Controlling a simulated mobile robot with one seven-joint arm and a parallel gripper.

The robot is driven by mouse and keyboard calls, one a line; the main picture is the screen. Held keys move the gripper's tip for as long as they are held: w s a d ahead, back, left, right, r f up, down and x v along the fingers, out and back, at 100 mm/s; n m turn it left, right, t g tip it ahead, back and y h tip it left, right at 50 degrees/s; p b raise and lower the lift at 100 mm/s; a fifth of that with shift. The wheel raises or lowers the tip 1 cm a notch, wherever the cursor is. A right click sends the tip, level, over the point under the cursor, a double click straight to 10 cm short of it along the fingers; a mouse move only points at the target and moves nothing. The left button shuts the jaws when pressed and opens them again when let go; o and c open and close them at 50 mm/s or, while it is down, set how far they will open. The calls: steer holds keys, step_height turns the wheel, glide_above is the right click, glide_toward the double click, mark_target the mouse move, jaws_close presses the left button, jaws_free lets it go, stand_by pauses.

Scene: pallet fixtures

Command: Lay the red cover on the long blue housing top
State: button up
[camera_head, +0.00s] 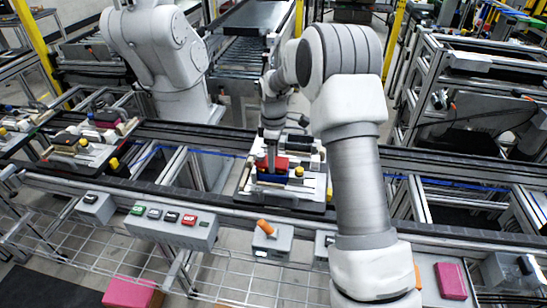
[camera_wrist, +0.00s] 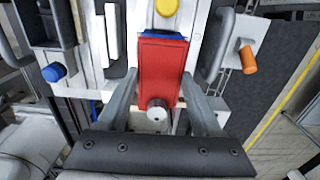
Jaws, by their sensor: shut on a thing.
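The red cover (camera_wrist: 163,62) is a flat rectangular plate with a round metal knob (camera_wrist: 157,113) near its lower end in the wrist view. My gripper (camera_wrist: 159,78) has one finger along each long side of the cover and is shut on it. The long blue housing (camera_head: 272,176) is on the pallet, directly below the red cover (camera_head: 274,162) in the head view. Blue edges also show at the cover's far end in the wrist view. The cover is lined up over the housing; I cannot tell whether it touches all along.
A yellow knob (camera_wrist: 166,7) is just past the cover's far end. A grey handle and an orange knob (camera_wrist: 248,60) are to the right, a blue knob (camera_wrist: 54,72) to the left. Another pallet with parts (camera_head: 85,150) is at the left on the conveyor.

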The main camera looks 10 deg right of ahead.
steer(key=shift+f+b, duration=0.5)
steer(key=shift+f, duration=0.25)
stand_by(0.8)
steer(key=o, duration=1.4)
steer(key=shift+o, duration=0.2)
steer(key=shift+r, duration=0.1)
step_height(320, 180, up, 17)
steer(key=shift+r, duration=0.1)
